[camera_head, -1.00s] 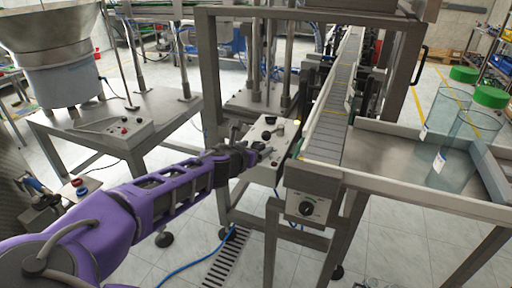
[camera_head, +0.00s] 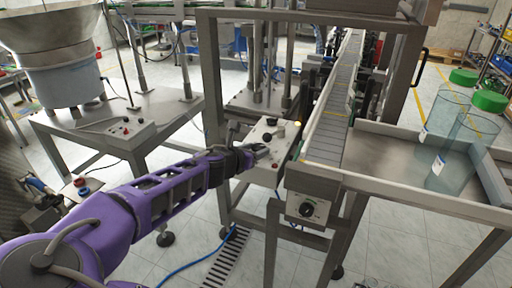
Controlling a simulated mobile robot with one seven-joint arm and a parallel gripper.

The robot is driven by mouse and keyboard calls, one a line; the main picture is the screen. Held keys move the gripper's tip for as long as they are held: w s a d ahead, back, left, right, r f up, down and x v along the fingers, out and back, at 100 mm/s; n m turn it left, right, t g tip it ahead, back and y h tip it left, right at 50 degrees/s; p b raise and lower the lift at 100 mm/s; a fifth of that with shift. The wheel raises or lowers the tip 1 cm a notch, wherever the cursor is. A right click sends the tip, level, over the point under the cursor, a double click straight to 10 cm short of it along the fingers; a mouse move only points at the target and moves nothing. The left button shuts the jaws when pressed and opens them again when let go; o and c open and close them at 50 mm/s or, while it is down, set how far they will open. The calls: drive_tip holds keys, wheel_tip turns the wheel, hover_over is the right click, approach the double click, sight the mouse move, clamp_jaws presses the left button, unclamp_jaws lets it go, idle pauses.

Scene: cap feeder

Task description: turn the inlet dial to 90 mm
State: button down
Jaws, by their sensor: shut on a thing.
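A pale control box (camera_head: 262,174) with black knobs on its top face stands left of the conveyor's near end. My gripper (camera_head: 264,152) reaches it from the left and is shut at the near-left part of that face. It seems to hold a small dial there, mostly hidden by the fingers. Two black knobs (camera_head: 271,121) show beyond the gripper, clear of it. The dial's scale and pointer are too small to read. Another black dial (camera_head: 306,209) on a white plate is on the conveyor's front end, apart from my gripper.
The conveyor (camera_head: 325,138) runs away behind the box, beside a steel frame (camera_head: 213,75). A steel table (camera_head: 385,160) with clear cylinders (camera_head: 464,150) is at right. A bowl feeder (camera_head: 70,85) stands on a table at left.

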drive_tip(key=m+h+p, duration=0.1)
drive_tip(key=m+g+h+p, duration=0.1)
drive_tip(key=p, duration=0.1)
drive_tip(key=shift+w+a+r+g, duration=0.2)
drive_tip(key=shift+r+g, duration=0.1)
drive_tip(key=shift+r, duration=0.05)
drive_tip(key=m+g+h+p, duration=0.1)
drive_tip(key=m+g+h, duration=0.1)
drive_tip(key=m, duration=0.1)
drive_tip(key=shift+w+a+f+p, duration=0.2)
drive_tip(key=shift+p, duration=0.15)
drive_tip(key=m+g+h, duration=0.2)
drive_tip(key=shift+w+a+f+m+g, duration=0.15)
drive_tip(key=shift+w+m+g, duration=0.1)
drive_tip(key=shift+m+g, duration=0.15)
drive_tip(key=shift+w+m+g+h, duration=0.15)
drive_tip(key=shift+m+g+h, duration=0.2)
drive_tip(key=shift+m+g, duration=0.65)
drive_tip(key=shift+w+m+g+h, duration=0.1)
drive_tip(key=shift+m+g+h, duration=0.25)
drive_tip(key=shift+m+g, duration=0.6)
drive_tip(key=shift+g, duration=0.35)
drive_tip(key=shift+c, duration=1.3)
unclamp_jaws()
drive_tip(key=shift+a, duration=0.15)
